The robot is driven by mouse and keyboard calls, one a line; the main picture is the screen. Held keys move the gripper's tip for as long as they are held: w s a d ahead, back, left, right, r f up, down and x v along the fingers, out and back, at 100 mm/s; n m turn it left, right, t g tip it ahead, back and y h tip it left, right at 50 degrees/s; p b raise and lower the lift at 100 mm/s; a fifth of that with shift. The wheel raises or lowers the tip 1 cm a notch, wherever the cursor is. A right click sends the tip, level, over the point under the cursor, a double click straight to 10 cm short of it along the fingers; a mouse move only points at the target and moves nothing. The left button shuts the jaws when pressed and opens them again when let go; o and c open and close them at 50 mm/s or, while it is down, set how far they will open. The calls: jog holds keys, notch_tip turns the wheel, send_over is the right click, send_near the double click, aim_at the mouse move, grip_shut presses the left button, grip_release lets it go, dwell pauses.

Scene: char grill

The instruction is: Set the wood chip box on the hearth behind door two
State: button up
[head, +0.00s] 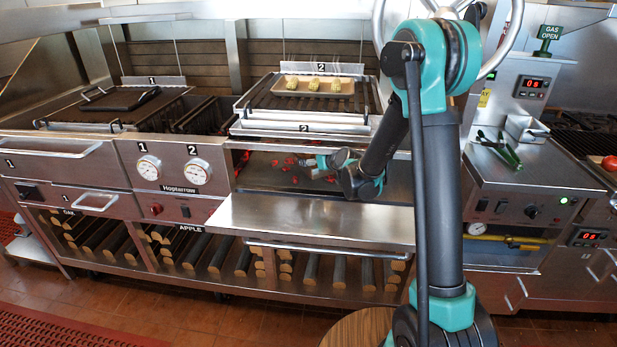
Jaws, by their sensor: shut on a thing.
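Door two (310,222) is folded down flat like a shelf, and the hearth (262,172) behind it stands open with red embers scattered on its floor. My arm reaches in from the right over the lowered door. My gripper (318,168) is inside the opening, low over the hearth and among the embers. It is shut on a small greyish thing, which I take to be the wood chip box. The box is small and partly hidden by my gripper, so I cannot tell whether it touches the hearth floor.
Above the opening, grill two (268,103) holds a tray (345,94) with several yellowish food pieces. Grill one (60,124) is at left, over a closed front (60,168). A side station with tongs (507,158) and a small metal container (519,128) stands at right.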

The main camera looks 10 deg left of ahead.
aim_at(312, 167)
jog(key=s+a, duration=0.1)
jog(key=a, duration=0.5)
jog(key=s+a+n+y, duration=0.1)
jog(key=s+a, duration=0.1)
jog(key=a, duration=0.4)
jog(key=s+a+n+g+y, duration=0.1)
jog(key=a, duration=0.6)
jog(key=shift+s+f, duration=0.35)
jog(key=shift+f, duration=0.05)
jog(key=w+d, duration=0.1)
jog(key=d, duration=0.4)
jog(key=w+d, duration=0.2)
jog(key=d, duration=0.4)
jog(key=w+d, duration=0.2)
jog(key=d, duration=0.3)
jog(key=shift+w+d, duration=0.25)
jog(key=shift+d, duration=0.15)
notch_tip(312, 167, down, 4)
jog(key=shift+r, duration=0.25)
jog(key=o, duration=1.5)
jog(key=shift+f, duration=0.1)
jog(key=shift+c, duration=0.2)
jog(key=shift+s+d+r, duration=0.2)
jog(key=v, duration=1.1)
jog(key=shift+s+d+r, duration=0.1)
jog(key=shift+s+r, duration=0.05)
